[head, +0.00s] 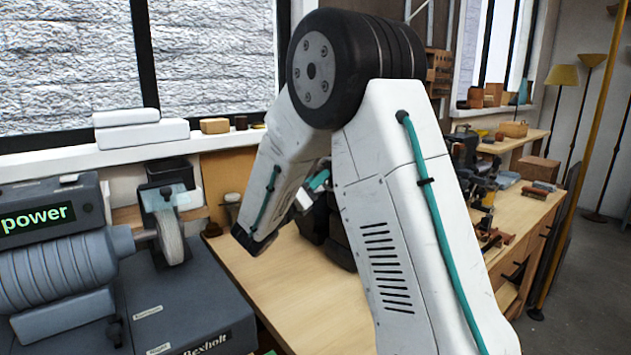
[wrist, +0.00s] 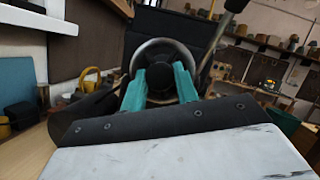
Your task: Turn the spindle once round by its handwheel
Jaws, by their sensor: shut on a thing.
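In the wrist view the handwheel (wrist: 142,52) is a round grey metal rim with a dark centre, facing me in front of a dark block. My gripper (wrist: 160,80) has its two teal fingers at the lower part of the wheel, one on each side of the dark hub. It is shut on the handwheel; the exact contact is hard to see. The spindle behind the wheel is hidden. In the head view my arm covers the wheel, and the finger contact cannot be made out there.
A grey machine with a lit "power" display (head: 37,219) stands at the left. The wooden bench (head: 270,285) has bare room in front of it. More tools and machines crowd the bench at the right. In the wrist view a lever with a dark knob (wrist: 236,5) rises right of the wheel.

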